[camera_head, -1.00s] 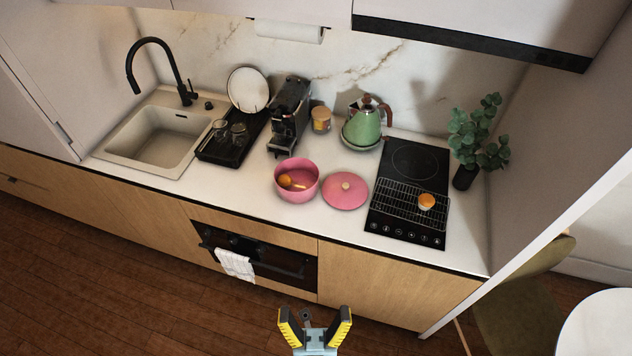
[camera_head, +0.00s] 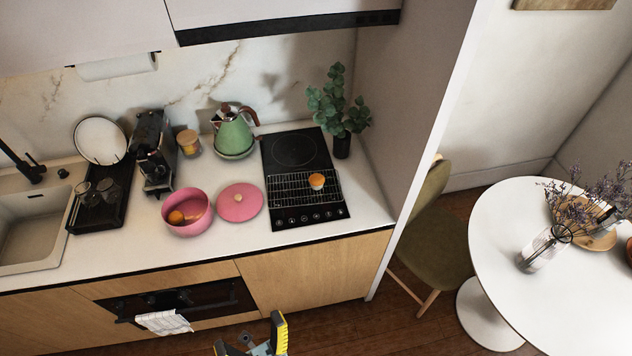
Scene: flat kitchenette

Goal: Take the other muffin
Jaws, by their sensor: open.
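An orange-topped muffin in a pale cup (camera_head: 317,181) sits on a wire rack (camera_head: 290,188) over the front part of the black cooktop. A pink pot (camera_head: 188,222) stands open on the counter to the left. An orange-brown round thing (camera_head: 176,217) lies inside it, perhaps a muffin; I cannot tell for sure. My gripper (camera_head: 250,336) is at the bottom edge of the view, partly cut off. It is open and empty, in front of and below the counter, well apart from the muffin.
A pink lid (camera_head: 240,202) lies between pot and cooktop (camera_head: 295,150). A green kettle (camera_head: 234,132), a coffee machine (camera_head: 153,150) and a jar (camera_head: 189,143) stand behind. A plant (camera_head: 341,120) is beside the side wall. A chair and a round white table (camera_head: 500,240) are at right.

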